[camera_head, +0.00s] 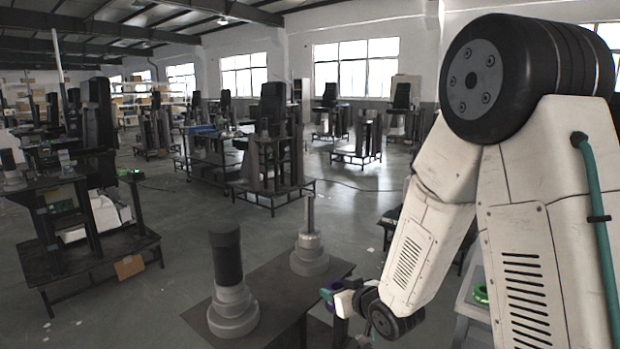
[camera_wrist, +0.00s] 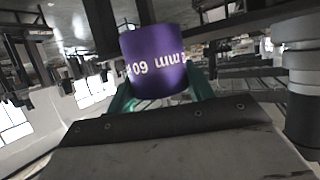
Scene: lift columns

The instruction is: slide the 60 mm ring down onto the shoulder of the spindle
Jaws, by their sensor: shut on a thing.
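My gripper (camera_wrist: 160,92) is shut on a purple ring (camera_wrist: 154,58) marked "60 mm", held between its green fingers in the wrist view, where the lettering is upside down. In the head view the ring (camera_head: 326,294) shows small beside the right edge of the dark table. The likely spindle (camera_head: 310,262), a stepped grey base with a thin upright rod, stands on that table. The ring is right of it and apart from it, below the rod's top in the picture. My arm hides part of the gripper in the head view.
A stepped grey stand with a thick dark post (camera_head: 226,262) stands on the dark table (camera_head: 275,285), left of the spindle. A green ring (camera_head: 481,292) lies on a pale stool at right. Other workbenches stand farther back, with open floor between.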

